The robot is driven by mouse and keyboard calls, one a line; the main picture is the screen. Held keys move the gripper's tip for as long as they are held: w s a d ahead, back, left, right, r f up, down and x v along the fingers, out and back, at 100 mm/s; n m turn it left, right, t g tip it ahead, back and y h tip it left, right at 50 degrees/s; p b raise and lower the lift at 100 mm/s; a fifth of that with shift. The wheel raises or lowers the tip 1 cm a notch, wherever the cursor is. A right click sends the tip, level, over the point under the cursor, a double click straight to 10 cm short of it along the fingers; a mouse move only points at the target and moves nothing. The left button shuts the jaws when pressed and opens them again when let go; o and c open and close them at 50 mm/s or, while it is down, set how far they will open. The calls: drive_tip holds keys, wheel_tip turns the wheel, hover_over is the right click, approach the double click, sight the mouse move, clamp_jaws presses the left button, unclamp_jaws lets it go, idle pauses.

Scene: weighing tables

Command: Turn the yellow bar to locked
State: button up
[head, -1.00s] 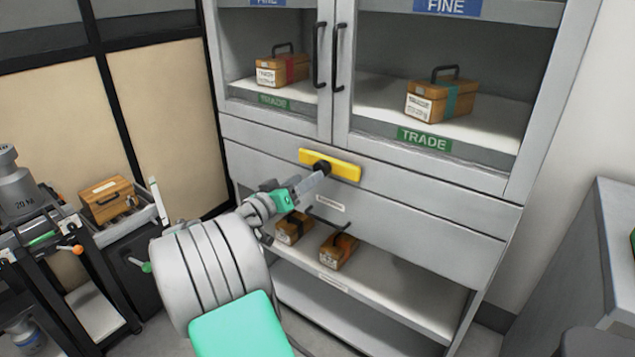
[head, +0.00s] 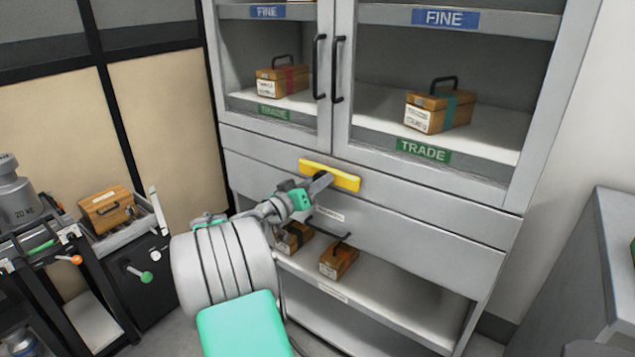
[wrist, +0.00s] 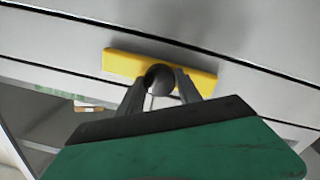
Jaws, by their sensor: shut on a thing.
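The yellow bar (head: 343,181) lies across the upper drawer front of the grey cabinet, lengthwise along the drawer and tilted down to the right in the head view. It also shows in the wrist view (wrist: 126,65), with a dark round knob (wrist: 159,78) at its middle. My gripper (head: 322,180) is at the bar's middle. In the wrist view my gripper (wrist: 160,85) has its two fingers on either side of the knob, shut on it. The gripper hides part of the bar's middle in the head view. I see no readable locked mark beside the bar.
The cabinet's glass doors (head: 328,70) are above, with wooden boxes behind them. A lower shelf (head: 400,290) holds two small wooden cases. A trolley with a wooden box (head: 106,208) stands at left. A grey counter (head: 612,260) stands at right.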

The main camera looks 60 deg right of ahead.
clamp_jaws()
